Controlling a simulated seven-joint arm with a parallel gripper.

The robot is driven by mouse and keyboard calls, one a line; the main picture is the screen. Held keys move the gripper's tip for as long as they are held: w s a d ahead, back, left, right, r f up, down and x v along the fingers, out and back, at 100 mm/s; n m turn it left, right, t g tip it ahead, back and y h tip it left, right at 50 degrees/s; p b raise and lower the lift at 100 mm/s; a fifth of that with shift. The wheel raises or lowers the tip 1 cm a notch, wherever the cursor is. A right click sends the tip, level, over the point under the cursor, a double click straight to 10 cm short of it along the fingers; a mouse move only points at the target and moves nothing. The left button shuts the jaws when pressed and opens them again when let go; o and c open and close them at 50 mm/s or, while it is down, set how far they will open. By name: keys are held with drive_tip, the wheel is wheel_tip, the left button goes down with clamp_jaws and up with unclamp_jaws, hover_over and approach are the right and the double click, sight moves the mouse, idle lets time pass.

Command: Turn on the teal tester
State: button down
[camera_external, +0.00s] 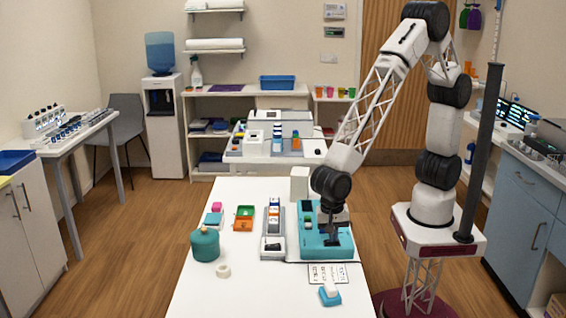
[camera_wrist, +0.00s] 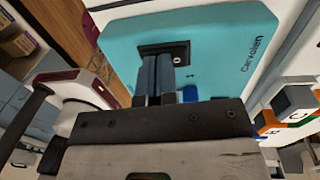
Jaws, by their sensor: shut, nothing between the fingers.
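The teal tester (camera_external: 342,250) is a flat box on the white table, right of the table's middle. In the wrist view the tester (camera_wrist: 215,35) fills the upper middle, with dark lettering on its right edge. A black plate (camera_wrist: 182,50) with a small metallic part is set in its face. My gripper (camera_external: 328,240) points down over the tester. In the wrist view my gripper (camera_wrist: 156,58) has its fingers together and empty, with the tips at the black plate. They partly hide the plate, and I cannot tell whether they touch it. A small blue part (camera_wrist: 190,93) shows beside the fingers.
A grey rack (camera_external: 273,225) with vials stands left of the tester. A teal jar (camera_external: 205,245), a white ring (camera_external: 223,271) and small coloured trays (camera_external: 243,212) are farther left. A printed card (camera_external: 327,273) and a teal-and-white block (camera_external: 330,293) lie in front. The table's front left is clear.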

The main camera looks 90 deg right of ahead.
drive_tip(key=shift+w+r, duration=0.1)
drive_tip(key=shift+w, duration=0.25)
drive_tip(key=shift+r, duration=0.1)
wheel_tip(320, 180, up, 14)
drive_tip(key=w, duration=0.2)
idle(0.7)
idle(0.4)
